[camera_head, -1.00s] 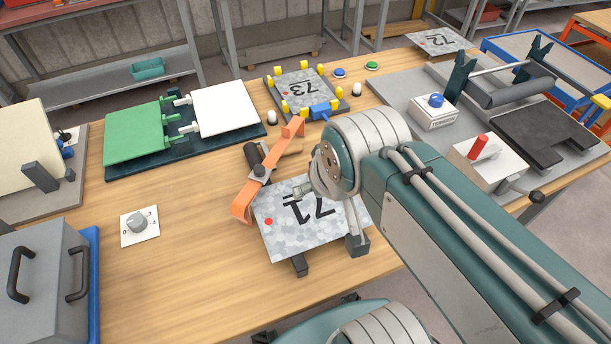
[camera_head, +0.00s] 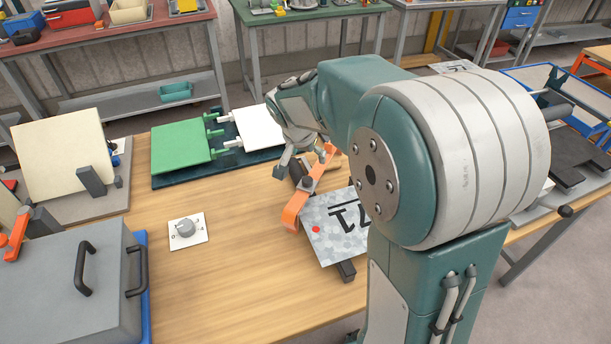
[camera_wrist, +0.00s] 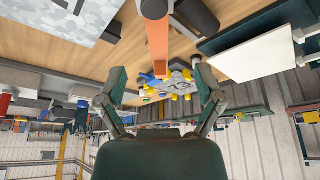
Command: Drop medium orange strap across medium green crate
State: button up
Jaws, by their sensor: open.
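An orange strap-like bar (camera_head: 300,203) runs at a slant beside the grey numbered plate marked 71 (camera_head: 325,238), with a dark cylinder (camera_head: 298,172) next to it. In the wrist view the orange bar (camera_wrist: 158,45) comes down from the top edge, beyond my fingertips. My gripper (camera_head: 305,160) is near the bar's far end and partly hidden by my arm. In the wrist view my gripper (camera_wrist: 161,85) has its fingers wide apart and nothing between them. No green crate can be made out; a flat green panel (camera_head: 180,146) lies at the back left.
A white switch plate (camera_head: 188,231) lies on the wooden table (camera_head: 225,285). A grey lidded box with black handles (camera_head: 70,278) stands at front left. The table's front middle is clear.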

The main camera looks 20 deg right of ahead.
aim_at(314, 174)
jog(key=shift+w+a+f, duration=0.1)
jog(key=shift+w+f, duration=0.05)
jog(key=shift+f, duration=0.2)
jog(key=x, duration=0.2)
jog(key=d+x, duration=0.1)
jog(key=x, duration=0.2)
jog(key=shift+d+r, duration=0.1)
jog(key=f, duration=0.2)
jog(key=w+f, duration=0.1)
jog(key=f, duration=0.1)
jog(key=shift+f, duration=0.4)
jog(key=shift+d+f, duration=0.15)
jog(key=shift+d, duration=0.35)
jog(key=c, duration=0.8)
grip_shut()
